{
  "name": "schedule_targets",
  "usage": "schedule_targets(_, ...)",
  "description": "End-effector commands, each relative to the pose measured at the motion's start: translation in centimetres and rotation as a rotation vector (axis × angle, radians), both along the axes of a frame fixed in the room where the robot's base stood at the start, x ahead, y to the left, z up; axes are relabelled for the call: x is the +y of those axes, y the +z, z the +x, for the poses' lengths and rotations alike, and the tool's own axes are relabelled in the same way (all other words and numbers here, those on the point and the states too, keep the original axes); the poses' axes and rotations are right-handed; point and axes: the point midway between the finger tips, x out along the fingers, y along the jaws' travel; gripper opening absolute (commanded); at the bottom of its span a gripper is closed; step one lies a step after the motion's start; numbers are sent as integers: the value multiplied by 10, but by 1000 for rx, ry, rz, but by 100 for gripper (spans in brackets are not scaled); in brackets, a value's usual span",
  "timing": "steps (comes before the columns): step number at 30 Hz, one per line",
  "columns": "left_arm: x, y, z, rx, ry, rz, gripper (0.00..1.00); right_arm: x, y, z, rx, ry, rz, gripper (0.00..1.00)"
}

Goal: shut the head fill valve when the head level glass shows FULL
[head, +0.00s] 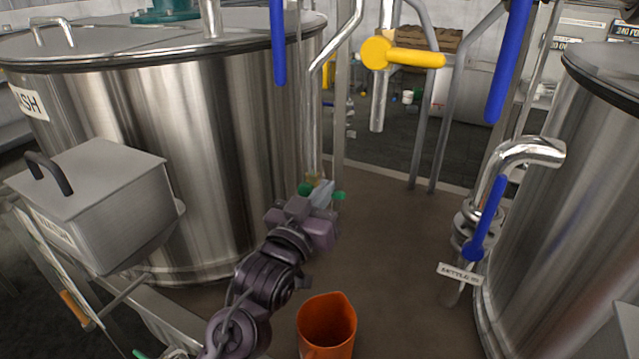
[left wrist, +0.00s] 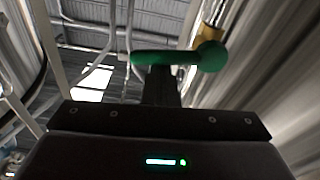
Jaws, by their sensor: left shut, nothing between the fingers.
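My left gripper (head: 322,194) is shut and empty in front of the left steel tank. A green-handled valve shows at its fingertips, with part of the green handle (head: 339,196) sticking out to the right. In the left wrist view the green lever (left wrist: 185,57) lies crosswise just beyond my shut fingers (left wrist: 160,86), with a brass body (left wrist: 208,36) behind it. I cannot tell whether they touch. I cannot tell which valve is the head fill valve. No level glass or FULL mark can be made out. My right gripper is not in view.
The left tank (head: 215,130) has a grey box (head: 100,195) in front. A yellow lever (head: 415,58) and blue levers (head: 487,220) are on pipes to the right. An orange jug (head: 327,325) stands below my arm. Another tank (head: 560,220) stands at the right.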

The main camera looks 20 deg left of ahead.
Motion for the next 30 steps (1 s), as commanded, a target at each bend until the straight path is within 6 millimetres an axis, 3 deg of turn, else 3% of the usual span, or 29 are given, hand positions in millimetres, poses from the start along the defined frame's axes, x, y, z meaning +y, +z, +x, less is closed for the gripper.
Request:
schedule_targets(15,-2,-8,0,-4,-2,34,0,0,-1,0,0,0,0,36)
schedule_targets(30,-2,-2,1,-6,-1,33,0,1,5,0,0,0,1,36)
